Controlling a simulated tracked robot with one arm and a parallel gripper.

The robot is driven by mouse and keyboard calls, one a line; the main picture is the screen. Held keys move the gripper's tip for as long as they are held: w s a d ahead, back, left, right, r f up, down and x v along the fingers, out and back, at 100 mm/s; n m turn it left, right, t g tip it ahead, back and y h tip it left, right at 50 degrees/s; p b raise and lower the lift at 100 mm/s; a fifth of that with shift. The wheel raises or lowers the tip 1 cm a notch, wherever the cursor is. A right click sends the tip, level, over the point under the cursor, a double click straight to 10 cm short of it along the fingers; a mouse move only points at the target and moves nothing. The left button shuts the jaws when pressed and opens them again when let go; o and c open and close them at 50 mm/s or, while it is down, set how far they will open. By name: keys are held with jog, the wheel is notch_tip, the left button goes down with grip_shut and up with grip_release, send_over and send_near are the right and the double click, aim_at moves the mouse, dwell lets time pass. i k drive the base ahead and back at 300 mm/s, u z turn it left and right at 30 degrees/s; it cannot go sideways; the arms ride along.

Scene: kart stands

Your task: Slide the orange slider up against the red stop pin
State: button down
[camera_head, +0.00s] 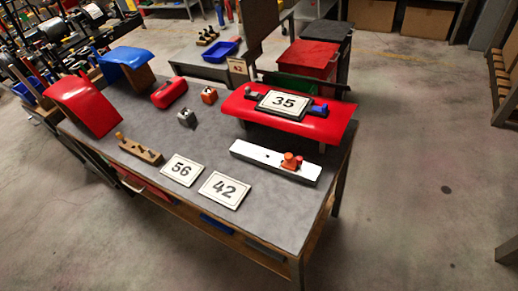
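A white rail (262,154) lies on the grey workbench, near its right edge. The orange slider (289,161) sits toward the right end of the rail. A small red-orange piece at its right side may be the red stop pin. At this size I cannot tell where the slider ends and the pin begins, or whether they touch. My gripper is not in view.
The workbench (215,132) also holds number cards 56 (182,170) and 42 (224,190), a wooden block (140,149), small blocks and curved red and blue panels. A red panel (329,128) with card 35 stands behind the rail.

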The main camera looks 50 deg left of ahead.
aim_at(290, 163)
jog(key=u, duration=0.8)
jog(key=i, duration=1)
jog(key=z, duration=0.05)
